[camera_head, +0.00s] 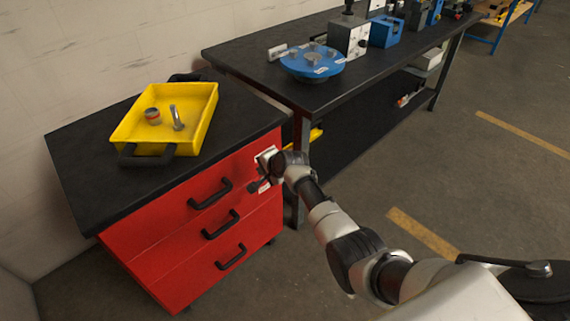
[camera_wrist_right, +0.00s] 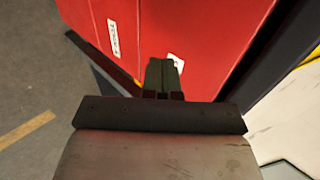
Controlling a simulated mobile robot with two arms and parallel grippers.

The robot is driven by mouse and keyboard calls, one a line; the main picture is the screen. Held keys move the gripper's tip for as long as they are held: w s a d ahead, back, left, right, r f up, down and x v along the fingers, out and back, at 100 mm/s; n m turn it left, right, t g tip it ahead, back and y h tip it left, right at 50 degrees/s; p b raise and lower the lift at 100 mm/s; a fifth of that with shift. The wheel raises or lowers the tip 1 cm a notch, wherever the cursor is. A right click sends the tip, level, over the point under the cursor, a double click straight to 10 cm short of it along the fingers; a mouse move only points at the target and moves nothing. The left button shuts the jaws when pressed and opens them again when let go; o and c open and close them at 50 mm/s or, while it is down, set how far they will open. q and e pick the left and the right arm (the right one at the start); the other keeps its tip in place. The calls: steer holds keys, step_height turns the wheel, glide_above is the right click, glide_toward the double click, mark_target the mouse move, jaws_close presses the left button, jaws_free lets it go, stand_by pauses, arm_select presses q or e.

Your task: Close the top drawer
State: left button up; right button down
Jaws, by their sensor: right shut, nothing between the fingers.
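The red cabinet (camera_head: 160,290) stands at the left with a black top. Its top drawer (camera_head: 165,222) has a black handle (camera_head: 210,193), and its front looks about level with the drawer fronts below; a small gap cannot be ruled out. My right gripper (camera_head: 258,185) is shut and empty at the right end of the top drawer's front, beside the handle. In the right wrist view its closed fingers (camera_wrist_right: 162,78) are against or very near a red face (camera_wrist_right: 210,40) with white labels; contact is not clear. My left gripper is out of view.
A yellow tray (camera_head: 206,106) holding a few metal parts rests on the cabinet top. Two lower drawers have black handles (camera_head: 221,224). A dark workbench (camera_head: 340,90) with a blue round fixture (camera_head: 312,65) stands to the right. The floor in front is clear.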

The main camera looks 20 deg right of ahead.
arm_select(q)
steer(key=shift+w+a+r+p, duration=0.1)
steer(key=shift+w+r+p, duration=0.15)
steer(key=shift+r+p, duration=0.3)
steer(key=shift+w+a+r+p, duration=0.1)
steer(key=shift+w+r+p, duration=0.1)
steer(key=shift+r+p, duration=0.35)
arm_select(e)
steer(key=v, duration=0.8)
